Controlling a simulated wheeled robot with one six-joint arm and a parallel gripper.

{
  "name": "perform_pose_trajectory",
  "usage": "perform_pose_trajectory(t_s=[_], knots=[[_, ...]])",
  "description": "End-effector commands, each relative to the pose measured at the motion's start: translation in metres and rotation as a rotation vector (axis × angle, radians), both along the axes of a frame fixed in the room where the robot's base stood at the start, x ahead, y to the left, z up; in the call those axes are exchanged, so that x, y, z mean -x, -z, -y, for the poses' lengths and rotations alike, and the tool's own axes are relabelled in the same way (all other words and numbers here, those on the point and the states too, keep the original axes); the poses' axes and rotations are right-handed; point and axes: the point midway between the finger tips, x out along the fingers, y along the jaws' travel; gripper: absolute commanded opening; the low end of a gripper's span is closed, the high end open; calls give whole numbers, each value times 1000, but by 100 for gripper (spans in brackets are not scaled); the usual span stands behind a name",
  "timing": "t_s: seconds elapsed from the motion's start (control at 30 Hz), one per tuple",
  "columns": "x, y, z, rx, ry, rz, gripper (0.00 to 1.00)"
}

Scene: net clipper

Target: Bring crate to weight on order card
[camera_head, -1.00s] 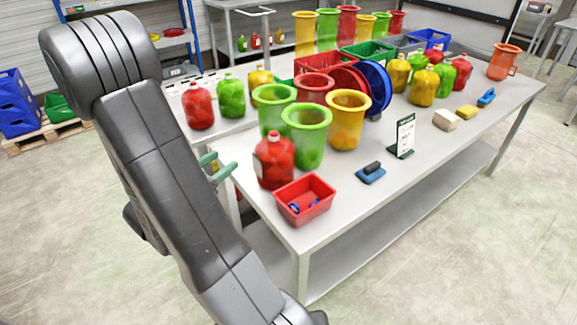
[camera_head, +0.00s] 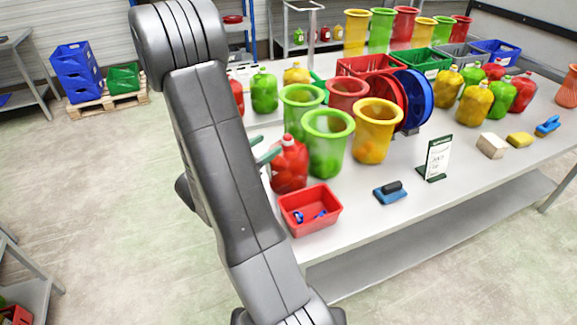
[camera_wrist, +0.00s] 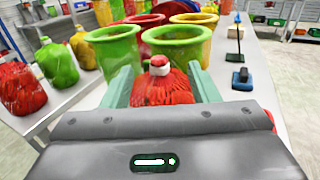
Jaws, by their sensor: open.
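The order card (camera_head: 437,158) stands upright on the grey table; its print is too small to read. Behind the tall tubs, a red crate (camera_head: 368,66), a green crate (camera_head: 424,62), a grey crate (camera_head: 466,52) and a blue crate (camera_head: 497,50) sit in a row. My gripper (camera_head: 266,152) is at the table's left end beside a red jug (camera_head: 288,168), with nothing seen held. In the wrist view its green fingers (camera_wrist: 162,88) are apart, and the red jug (camera_wrist: 158,92) shows between them. No weighing scale is clearly visible.
A small red bin (camera_head: 310,210) with blue pieces sits at the near corner. Green, red and yellow tubs (camera_head: 328,140) crowd behind the jug. Blue crates (camera_head: 76,70) and a green crate (camera_head: 123,78) stand on a pallet at left.

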Motion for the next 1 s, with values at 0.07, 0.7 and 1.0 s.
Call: perform_pose_trajectory(t_s=[0.07,0.7,1.0], knots=[[-8,-1,9,0,5,-1,54],[-52,9,47,1,4,-2,54],[-71,12,63,-1,0,1,54]])
